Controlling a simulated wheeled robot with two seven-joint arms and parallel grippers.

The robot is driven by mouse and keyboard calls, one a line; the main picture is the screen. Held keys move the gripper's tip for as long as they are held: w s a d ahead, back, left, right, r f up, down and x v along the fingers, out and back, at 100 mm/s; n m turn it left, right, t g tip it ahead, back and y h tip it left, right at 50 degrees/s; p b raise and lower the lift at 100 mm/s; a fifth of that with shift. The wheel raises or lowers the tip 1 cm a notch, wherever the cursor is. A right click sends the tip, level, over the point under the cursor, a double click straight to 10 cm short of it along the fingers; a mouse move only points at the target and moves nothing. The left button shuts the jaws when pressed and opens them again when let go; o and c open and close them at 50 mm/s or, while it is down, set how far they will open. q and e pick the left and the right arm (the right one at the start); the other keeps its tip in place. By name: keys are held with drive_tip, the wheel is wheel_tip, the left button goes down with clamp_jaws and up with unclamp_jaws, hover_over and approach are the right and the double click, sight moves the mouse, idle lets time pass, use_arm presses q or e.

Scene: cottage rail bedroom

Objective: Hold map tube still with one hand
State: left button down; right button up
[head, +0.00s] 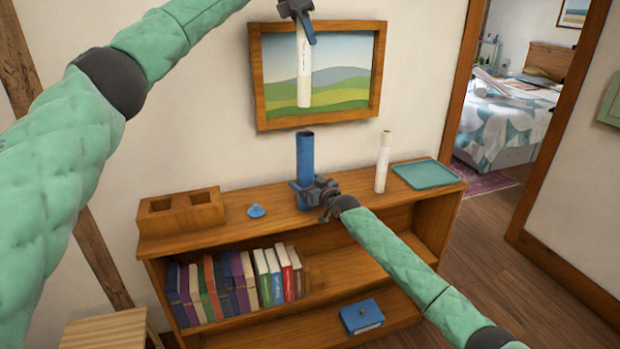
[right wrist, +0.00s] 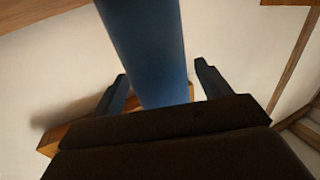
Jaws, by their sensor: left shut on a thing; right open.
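The blue map tube (head: 305,153) stands upright on the wooden shelf top, its open end up. My right gripper (head: 304,190) is open, with its fingers on either side of the tube's lower part. In the right wrist view the blue tube (right wrist: 145,50) rises between the two spread fingers (right wrist: 160,82); a gap shows on both sides. My left gripper (head: 297,8) is shut on the top of a white rolled map (head: 304,65). The roll hangs upright in front of the framed picture, above the tube and apart from it. A blue cap (head: 256,211) lies left of the tube.
Another white roll (head: 382,162) stands on the shelf top (head: 345,188) right of the tube, near a teal tray (head: 427,174). A wooden two-hole box (head: 180,212) sits at the left end. The framed landscape (head: 345,85) hangs behind. Books and a blue box (head: 361,316) are below.

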drive_tip(key=c, duration=1.2)
drive_tip(key=shift+o, duration=0.2)
